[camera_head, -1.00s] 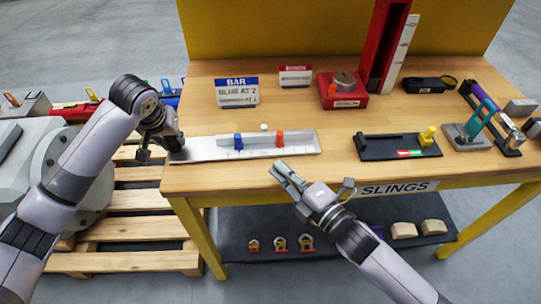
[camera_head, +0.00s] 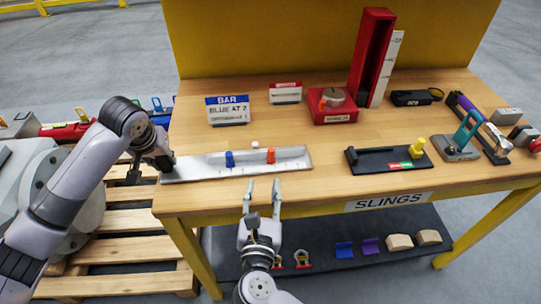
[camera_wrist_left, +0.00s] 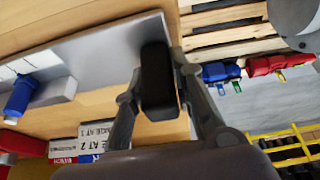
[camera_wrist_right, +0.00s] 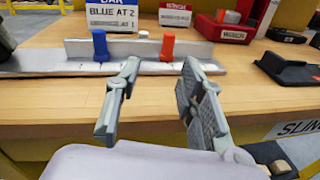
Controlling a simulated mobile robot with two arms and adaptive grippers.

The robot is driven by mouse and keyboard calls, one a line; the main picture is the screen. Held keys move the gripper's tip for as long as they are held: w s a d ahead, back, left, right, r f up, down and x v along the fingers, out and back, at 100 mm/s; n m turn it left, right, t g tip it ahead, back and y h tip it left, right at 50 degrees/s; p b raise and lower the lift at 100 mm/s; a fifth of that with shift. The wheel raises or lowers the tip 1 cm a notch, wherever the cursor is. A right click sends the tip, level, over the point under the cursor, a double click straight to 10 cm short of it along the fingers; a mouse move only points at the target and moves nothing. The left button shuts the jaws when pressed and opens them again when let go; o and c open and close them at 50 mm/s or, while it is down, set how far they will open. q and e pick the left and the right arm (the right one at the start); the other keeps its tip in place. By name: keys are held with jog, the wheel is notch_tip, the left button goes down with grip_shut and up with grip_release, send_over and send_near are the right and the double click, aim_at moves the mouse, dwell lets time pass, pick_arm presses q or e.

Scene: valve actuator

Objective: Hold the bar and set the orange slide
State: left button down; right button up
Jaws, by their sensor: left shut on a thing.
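The silver bar (camera_head: 190,171) lies along the table's front edge, with a blue slide (camera_head: 229,159) and an orange slide (camera_head: 270,156) standing on it. My left gripper (camera_head: 163,163) is at the bar's left end. In the left wrist view its fingers are shut on a black block (camera_wrist_left: 158,85) at that end. My right gripper (camera_head: 262,184) is open and empty, in front of the bar and below the orange slide. In the right wrist view the orange slide (camera_wrist_right: 167,46) stands beyond the gap between its fingers, apart from them.
A sign (camera_head: 228,110) headed BAR, with "BLUE AT 2" and a second line ending "AT 1", stands behind the bar. A red block with a knob (camera_head: 333,108) and a black tray with a yellow peg (camera_head: 375,162) stand to the right. Bare tabletop lies between.

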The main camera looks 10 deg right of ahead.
aim_at(271, 153)
jog(key=shift+h, duration=0.8)
jog(key=x, duration=0.7)
jog(key=r+x, duration=0.1)
jog(key=x, duration=0.2)
jog(key=shift+w+d, duration=0.15)
grip_shut()
